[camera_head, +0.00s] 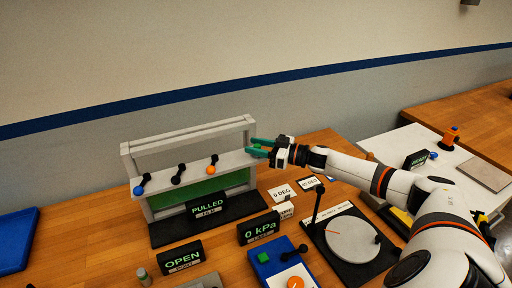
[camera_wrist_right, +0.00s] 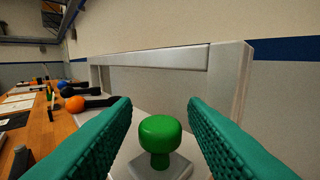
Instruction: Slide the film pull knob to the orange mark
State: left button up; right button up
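A green knob (camera_wrist_right: 160,135) on a pale square block stands between my right gripper's fingers (camera_wrist_right: 160,130), with gaps on both sides. In the head view my right gripper (camera_head: 262,147) is open at the right end of the grey frame, around the green knob (camera_head: 257,146). An orange ball (camera_head: 214,157) on a black stem sits left of the gripper along the frame's ledge; it also shows in the wrist view (camera_wrist_right: 75,104). No label shows which of these is the film pull knob or orange mark. My left gripper is out of view.
The grey frame (camera_head: 185,133) has a green panel below its ledge. A blue ball (camera_head: 138,190) and another black stem (camera_head: 179,174) sit farther left. The "PULLED FILM" display (camera_head: 208,206) stands before the frame. A round plate (camera_head: 352,237) lies below my right arm.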

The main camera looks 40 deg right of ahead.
jog(key=shift+s+d+f, duration=0.2)
jog(key=shift+s+d, duration=0.05)
jog(key=shift+s, duration=0.2)
jog(key=b+v, duration=0.1)
jog(key=v, duration=1)
jog(key=shift+r, duration=0.15)
jog(key=shift+d, duration=0.1)
